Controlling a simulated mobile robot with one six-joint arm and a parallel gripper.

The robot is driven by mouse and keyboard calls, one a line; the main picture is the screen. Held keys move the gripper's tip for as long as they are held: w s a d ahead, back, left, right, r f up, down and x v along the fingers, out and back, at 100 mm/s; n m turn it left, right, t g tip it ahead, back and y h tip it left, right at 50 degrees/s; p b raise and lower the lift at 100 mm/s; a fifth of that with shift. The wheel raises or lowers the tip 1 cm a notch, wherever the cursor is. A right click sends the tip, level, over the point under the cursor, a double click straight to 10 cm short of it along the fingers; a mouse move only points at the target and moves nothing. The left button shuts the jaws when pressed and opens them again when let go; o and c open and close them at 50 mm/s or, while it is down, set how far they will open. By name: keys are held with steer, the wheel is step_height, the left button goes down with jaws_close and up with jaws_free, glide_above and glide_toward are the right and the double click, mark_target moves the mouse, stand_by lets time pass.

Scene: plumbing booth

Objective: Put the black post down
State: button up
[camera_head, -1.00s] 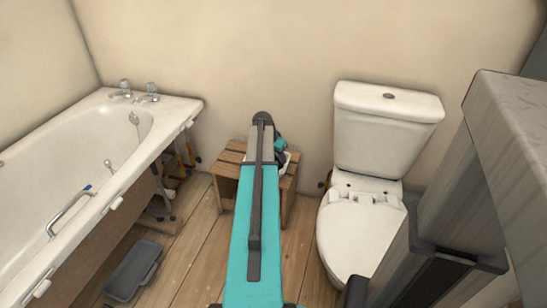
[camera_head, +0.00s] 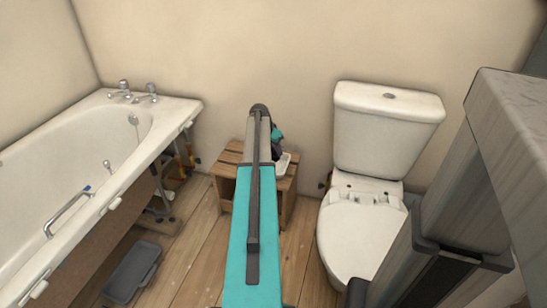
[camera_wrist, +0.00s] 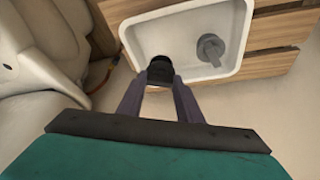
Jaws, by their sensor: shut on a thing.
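My gripper (camera_wrist: 160,80) is shut on the black post (camera_wrist: 160,66), which shows as a short dark piece between the fingertips in the wrist view. The post appears over the near rim of a white tray (camera_wrist: 137,52); I cannot tell whether it touches the tray. A grey round fitting (camera_wrist: 210,48) lies inside the tray to the right of the post. In the head view, the tray (camera_head: 284,165) shows partly on top of a wooden stool (camera_head: 228,170). There my arm hides most of the gripper, and the post cannot be made out.
A white toilet (camera_head: 365,225) stands right of the stool. A bathtub (camera_head: 150,165) runs along the left. A grey case (camera_head: 132,272) lies on the floor by the tub. The wall is close behind the stool.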

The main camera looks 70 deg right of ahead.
mark_target(274, 154)
steer(key=shift+f+b, duration=0.55)
steer(key=shift+f, duration=1.15)
steer(key=shift+f, duration=0.15)
steer(key=o, duration=1)
steer(key=p+v, duration=0.2)
steer(key=v, duration=1)
steer(key=shift+w, duration=0.15)
